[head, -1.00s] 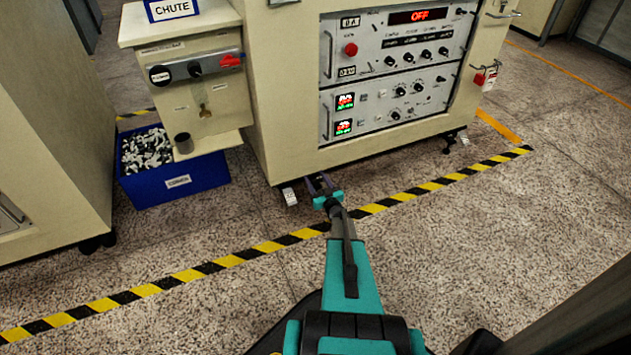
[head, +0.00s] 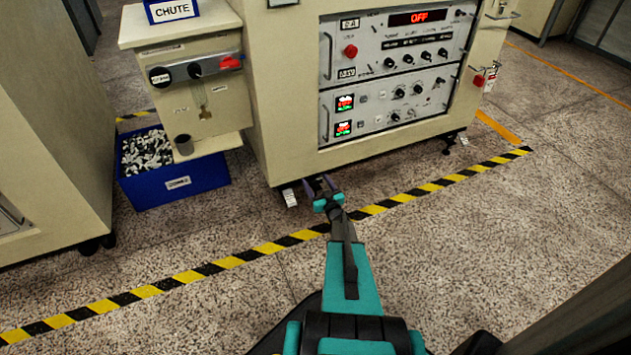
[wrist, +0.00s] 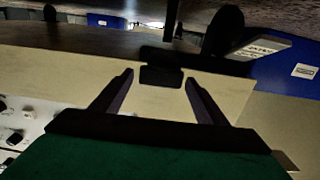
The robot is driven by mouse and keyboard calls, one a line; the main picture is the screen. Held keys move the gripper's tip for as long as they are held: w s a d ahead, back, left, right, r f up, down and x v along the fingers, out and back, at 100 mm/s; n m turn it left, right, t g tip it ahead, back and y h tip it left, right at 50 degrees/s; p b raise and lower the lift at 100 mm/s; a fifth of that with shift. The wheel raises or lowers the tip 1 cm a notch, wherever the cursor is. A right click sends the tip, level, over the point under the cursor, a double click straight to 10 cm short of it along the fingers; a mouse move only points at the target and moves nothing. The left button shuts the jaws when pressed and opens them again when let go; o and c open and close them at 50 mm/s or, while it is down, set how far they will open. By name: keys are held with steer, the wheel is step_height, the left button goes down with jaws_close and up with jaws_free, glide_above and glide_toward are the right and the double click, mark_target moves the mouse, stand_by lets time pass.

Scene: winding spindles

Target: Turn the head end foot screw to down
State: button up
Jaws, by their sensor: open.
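My gripper (head: 319,183) is low at the front bottom edge of the cream machine (head: 262,135), just right of a white tag (head: 290,198). In the wrist view my gripper (wrist: 160,95) is open, its two fingers apart with nothing gripped. A dark block (wrist: 161,76) under a dark horizontal bar (wrist: 190,58) shows between and beyond the fingertips; it appears to be the foot screw part, apart from both fingers. A pale tag (wrist: 262,48) with unreadable print is beside it. In the head view the foot there is hidden in shadow under the machine.
Another foot with a white tag (head: 463,138) is at the machine's right corner. A blue bin (head: 180,187) of metal parts stands left, below the chute (head: 172,10). Yellow-black floor tape (head: 240,258) runs across the front. Open floor lies to the right.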

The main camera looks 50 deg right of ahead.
steer(key=p+v, duration=0.3)
steer(key=v, duration=1)
steer(key=shift+w, duration=0.1)
